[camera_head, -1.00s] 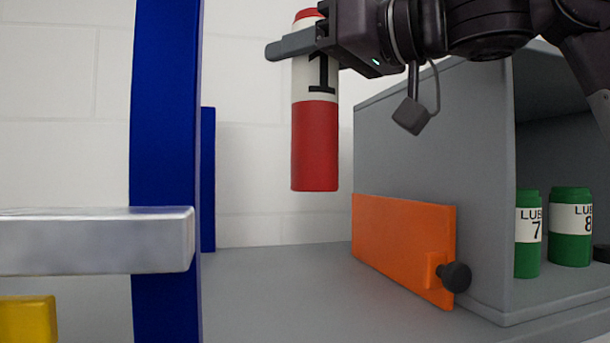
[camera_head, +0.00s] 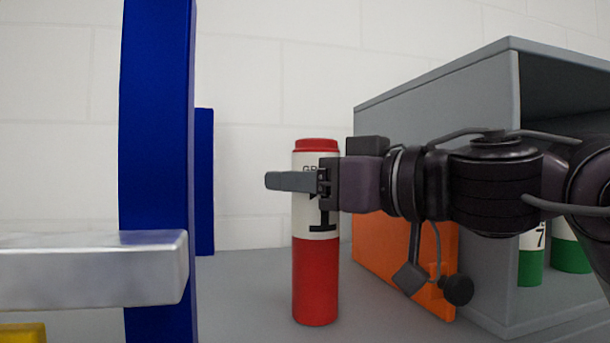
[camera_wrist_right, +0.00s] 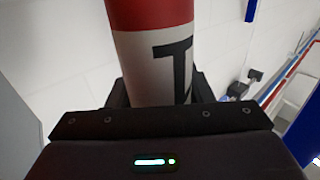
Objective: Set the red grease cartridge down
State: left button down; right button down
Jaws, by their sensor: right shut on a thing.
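The red grease cartridge (camera_head: 315,282) is a red cylinder with a white label band and a red cap. It stands upright in the head view, its lower end at the grey surface (camera_head: 250,290); I cannot tell whether it touches. My right gripper (camera_head: 300,182) comes in from the right and is shut around the upper label band. In the right wrist view the cartridge (camera_wrist_right: 150,60) sits between the fingers, with part of its lettering showing. My left gripper is not in view.
A blue post (camera_head: 158,170) and a metal bar (camera_head: 90,270) stand to the left. A grey cabinet (camera_head: 430,100) with an orange panel (camera_head: 375,245) is to the right, holding green lube cans (camera_head: 531,260) partly hidden by my arm. Grey surface shows around the cartridge.

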jog(key=shift+s+r, duration=0.1)
jog(key=c, duration=0.7)
grip_release()
jog(key=shift+f, duration=0.25)
jog(key=shift+r, duration=0.1)
jog(key=shift+b+v, duration=2.95)
jog(key=shift+v, duration=3.05)
jog(key=shift+r, duration=0.1)
